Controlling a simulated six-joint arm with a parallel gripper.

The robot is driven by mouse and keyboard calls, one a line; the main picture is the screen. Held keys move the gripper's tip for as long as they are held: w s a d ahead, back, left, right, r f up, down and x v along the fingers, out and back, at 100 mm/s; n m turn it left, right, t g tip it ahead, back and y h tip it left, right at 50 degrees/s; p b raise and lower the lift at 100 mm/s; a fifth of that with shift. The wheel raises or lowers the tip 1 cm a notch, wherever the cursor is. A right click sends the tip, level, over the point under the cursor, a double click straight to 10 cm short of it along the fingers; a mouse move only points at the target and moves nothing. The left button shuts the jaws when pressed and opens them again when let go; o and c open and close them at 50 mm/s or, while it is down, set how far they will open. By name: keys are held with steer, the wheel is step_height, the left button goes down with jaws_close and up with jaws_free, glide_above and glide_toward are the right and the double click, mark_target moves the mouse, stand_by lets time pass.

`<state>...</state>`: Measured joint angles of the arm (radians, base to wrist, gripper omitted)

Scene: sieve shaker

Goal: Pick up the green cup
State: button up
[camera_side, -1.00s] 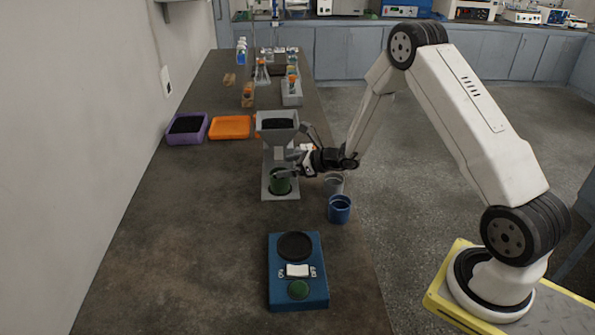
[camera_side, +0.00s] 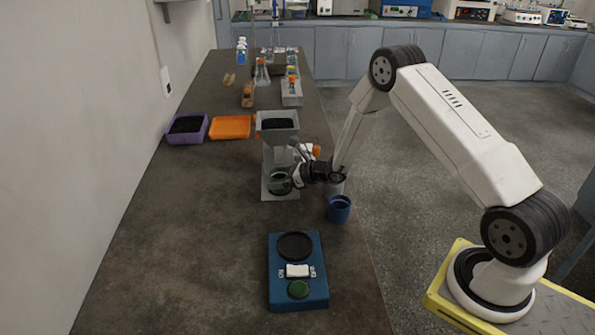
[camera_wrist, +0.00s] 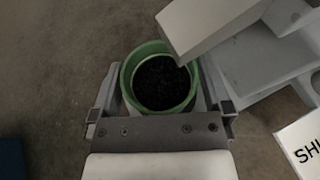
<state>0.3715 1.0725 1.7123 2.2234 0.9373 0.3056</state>
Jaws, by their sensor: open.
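The green cup (camera_side: 279,190) stands on the grey base of the hopper stand (camera_side: 268,158), below the hopper, and is partly hidden by my gripper in the side view. In the wrist view the green cup (camera_wrist: 130,78) is upright and holds black granules. My gripper (camera_side: 290,180) is open and low at the cup. In the wrist view its two fingers (camera_wrist: 160,88) lie on either side of the cup, with the cup between them. I cannot tell whether either finger touches it.
A grey hopper (camera_side: 277,133) with dark material stands just above the cup. A blue cup (camera_side: 340,209) is near the right table edge, with a grey cup (camera_side: 336,189) mostly hidden behind my wrist. A blue scale (camera_side: 297,298) stands in front. Purple (camera_side: 187,138) and orange (camera_side: 230,127) trays are back left.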

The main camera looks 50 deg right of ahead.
stand_by(0.3)
steer(key=c, duration=1.1)
steer(key=shift+r, duration=0.1)
steer(key=shift+r, duration=0.4)
steer(key=shift+s+r, duration=0.1)
steer(key=shift+r, duration=0.05)
steer(key=s+a, duration=0.5)
steer(key=shift+s+a, duration=0.25)
steer(key=shift+a, duration=0.1)
step_height(320, 180, up, 14)
steer(key=shift+f, duration=0.15)
